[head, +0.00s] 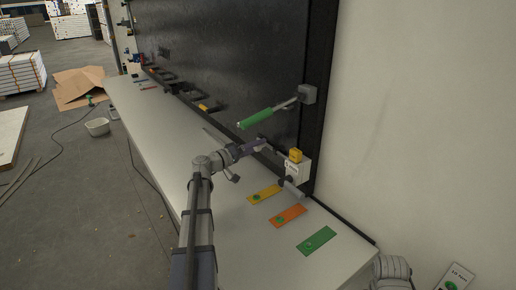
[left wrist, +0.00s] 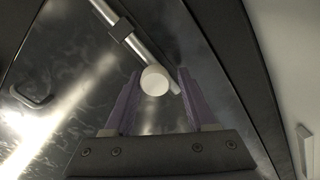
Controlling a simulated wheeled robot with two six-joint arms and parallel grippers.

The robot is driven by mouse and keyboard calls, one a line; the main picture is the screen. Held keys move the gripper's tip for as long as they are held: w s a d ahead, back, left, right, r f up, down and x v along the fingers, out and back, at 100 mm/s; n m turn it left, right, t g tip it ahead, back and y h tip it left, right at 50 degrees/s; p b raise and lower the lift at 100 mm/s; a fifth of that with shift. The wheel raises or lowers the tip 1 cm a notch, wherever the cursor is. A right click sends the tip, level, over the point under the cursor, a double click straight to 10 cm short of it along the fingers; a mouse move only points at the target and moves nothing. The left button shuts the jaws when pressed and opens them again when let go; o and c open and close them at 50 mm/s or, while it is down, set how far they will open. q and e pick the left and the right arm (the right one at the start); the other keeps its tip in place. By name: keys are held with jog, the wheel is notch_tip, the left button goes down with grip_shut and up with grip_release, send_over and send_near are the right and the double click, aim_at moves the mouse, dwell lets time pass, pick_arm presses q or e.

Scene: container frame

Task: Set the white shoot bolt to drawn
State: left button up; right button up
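The white round knob (left wrist: 154,81) of the shoot bolt shows in the left wrist view. It stands by a pale metal rod (left wrist: 135,43) that runs diagonally along the dark panel through a dark bracket. In the head view my left gripper (head: 256,147) is close to the dark panel, below the green-handled lever, and hides most of the bolt. My right gripper is not in view.
The green-handled lever (head: 268,115) sticks out just above my left gripper. A white box with a yellow top (head: 295,156) is to its right. Yellow (head: 265,194), orange (head: 288,216) and green (head: 316,240) plates lie on the pale bench (head: 240,240).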

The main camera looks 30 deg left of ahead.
pick_arm(q)
jog(key=shift+o, duration=0.9)
jog(key=shift+d, duration=0.15)
jog(key=v, duration=0.8)
